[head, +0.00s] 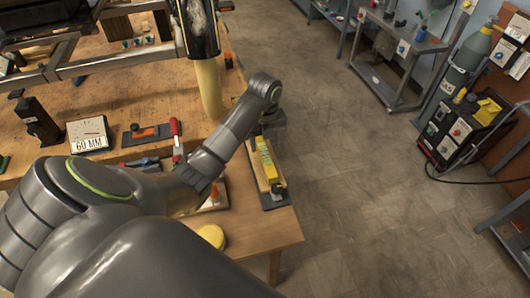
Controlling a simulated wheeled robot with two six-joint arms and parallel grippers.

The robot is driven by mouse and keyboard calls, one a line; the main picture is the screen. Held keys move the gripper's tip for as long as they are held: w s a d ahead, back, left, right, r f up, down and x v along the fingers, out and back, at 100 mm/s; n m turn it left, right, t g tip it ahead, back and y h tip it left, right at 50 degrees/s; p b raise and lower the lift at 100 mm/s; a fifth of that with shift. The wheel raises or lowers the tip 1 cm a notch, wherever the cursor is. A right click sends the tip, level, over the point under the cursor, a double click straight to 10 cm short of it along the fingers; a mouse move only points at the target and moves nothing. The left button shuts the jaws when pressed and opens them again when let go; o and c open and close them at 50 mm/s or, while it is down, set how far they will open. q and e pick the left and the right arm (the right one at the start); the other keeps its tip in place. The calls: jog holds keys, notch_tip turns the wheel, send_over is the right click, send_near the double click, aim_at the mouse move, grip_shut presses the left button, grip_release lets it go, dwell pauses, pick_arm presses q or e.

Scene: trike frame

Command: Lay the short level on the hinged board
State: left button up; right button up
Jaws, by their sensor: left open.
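A short yellow level (267,163) lies lengthwise on a narrow wooden board with a dark base, the hinged board (270,184), at the right edge of the workbench. The level looks flat along the board; its far end is close to my gripper. My left arm reaches across the bench from the lower left. My left gripper (271,136) is open at the far end of the level, pointing down; its fingertips are small and dark, and I cannot tell if they touch the level. My right gripper is not in view.
The wooden workbench (150,88) carries a trike frame (122,60), a 60 MM sign (88,135), a red-handled tool (176,139) and a yellow round item (211,236). Right of the bench is open floor; a grey cart (400,50) and a welding machine (462,132) stand beyond.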

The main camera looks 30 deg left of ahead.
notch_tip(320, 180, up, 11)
jog(key=p, duration=1)
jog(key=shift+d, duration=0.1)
